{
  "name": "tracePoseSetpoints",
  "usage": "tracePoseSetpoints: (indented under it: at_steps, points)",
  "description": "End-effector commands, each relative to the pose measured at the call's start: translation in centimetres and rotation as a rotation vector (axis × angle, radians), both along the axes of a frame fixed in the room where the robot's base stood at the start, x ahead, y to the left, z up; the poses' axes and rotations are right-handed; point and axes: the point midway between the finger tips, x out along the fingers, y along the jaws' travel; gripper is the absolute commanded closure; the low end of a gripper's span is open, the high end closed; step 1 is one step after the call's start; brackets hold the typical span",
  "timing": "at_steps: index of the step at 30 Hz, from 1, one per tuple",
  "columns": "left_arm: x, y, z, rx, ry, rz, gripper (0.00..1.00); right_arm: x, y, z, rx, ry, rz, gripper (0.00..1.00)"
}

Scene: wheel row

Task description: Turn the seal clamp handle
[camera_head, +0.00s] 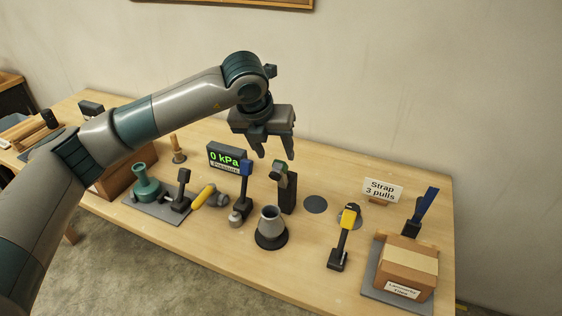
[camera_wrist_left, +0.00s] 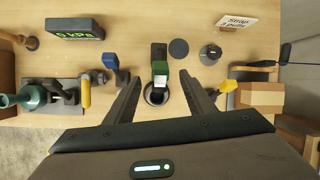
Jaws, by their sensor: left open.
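No label marks the seal clamp handle, so I cannot tell which handle it is. A green-topped clamp on a black post (camera_head: 287,192) stands mid-table behind a grey cone (camera_head: 270,222). It also shows in the left wrist view (camera_wrist_left: 160,72), between my finger lines. A blue-handled lever (camera_head: 246,172) stands just left of it, and a yellow-topped lever (camera_head: 347,220) stands to the right. My left gripper (camera_head: 272,155) is open and empty, pointing down above the table near the green-topped clamp. It touches nothing that I can see. My right gripper is not in view.
A display reading 0 kPa (camera_head: 226,156) stands behind the levers. A carton (camera_head: 408,262), a blue lever (camera_head: 425,208) and a "Strap 3 pulls" sign (camera_head: 383,188) stand right. The back right tabletop is fairly clear.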

Motion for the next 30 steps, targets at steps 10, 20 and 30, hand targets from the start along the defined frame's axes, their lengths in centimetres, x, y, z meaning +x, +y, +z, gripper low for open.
tracePoseSetpoints:
  at_steps: [10,20,30]
  points:
    - [2.1,-1.0,-5.3,0.000,0.003,0.001,0.51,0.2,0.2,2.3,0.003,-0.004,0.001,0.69]
    - [3.0,-1.4,-7.7,-0.001,0.001,0.000,0.51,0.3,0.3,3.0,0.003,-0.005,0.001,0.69]
    - [3.1,-1.4,-7.7,-0.001,0.000,0.000,0.63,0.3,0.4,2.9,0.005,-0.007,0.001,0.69]
